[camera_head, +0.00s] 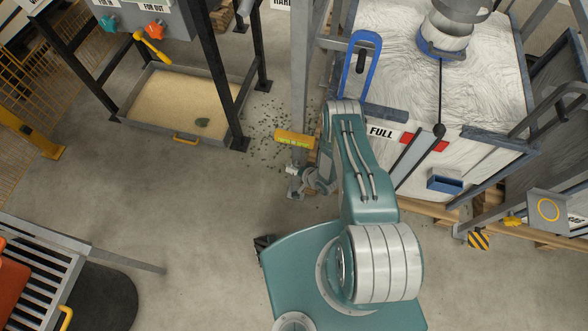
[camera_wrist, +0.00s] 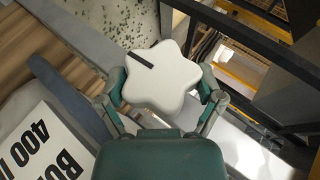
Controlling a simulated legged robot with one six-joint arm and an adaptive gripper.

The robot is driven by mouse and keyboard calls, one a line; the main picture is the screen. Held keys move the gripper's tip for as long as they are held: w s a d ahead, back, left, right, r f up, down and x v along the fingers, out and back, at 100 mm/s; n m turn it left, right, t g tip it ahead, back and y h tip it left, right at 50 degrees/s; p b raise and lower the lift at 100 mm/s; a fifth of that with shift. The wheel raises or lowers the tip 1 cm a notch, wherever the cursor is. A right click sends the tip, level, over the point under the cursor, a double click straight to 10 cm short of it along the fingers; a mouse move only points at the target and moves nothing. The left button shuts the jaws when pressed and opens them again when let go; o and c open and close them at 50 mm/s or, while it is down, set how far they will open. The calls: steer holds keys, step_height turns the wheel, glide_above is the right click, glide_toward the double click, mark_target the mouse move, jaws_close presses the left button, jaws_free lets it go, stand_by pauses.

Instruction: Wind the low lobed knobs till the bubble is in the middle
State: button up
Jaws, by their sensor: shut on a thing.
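A pale, star-shaped lobed knob (camera_wrist: 162,82) with one black stripe fills the middle of the wrist view. My gripper (camera_wrist: 163,95) has a finger on either side of it and is shut on its lobes. In the head view my gripper (camera_head: 308,179) is low beside the foot of a grey post, and the knob there is too small to make out clearly. A yellow spirit level (camera_head: 295,140) sits on the post just above my gripper. Its greenish vial shows, but I cannot tell where the bubble is.
A sand tray (camera_head: 179,134) lies to the left. Spilled green bits cover floor near the post. Open concrete lies front left.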

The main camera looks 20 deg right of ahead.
steer(key=shift+d, duration=0.1)
stand_by(0.3)
steer(key=o, duration=0.9)
steer(key=shift+c, duration=0.2)
steer(key=v, duration=1.1)
steer(key=shift+s+d, duration=0.25)
steer(key=shift+s, duration=0.05)
steer(key=shift+r, duration=0.15)
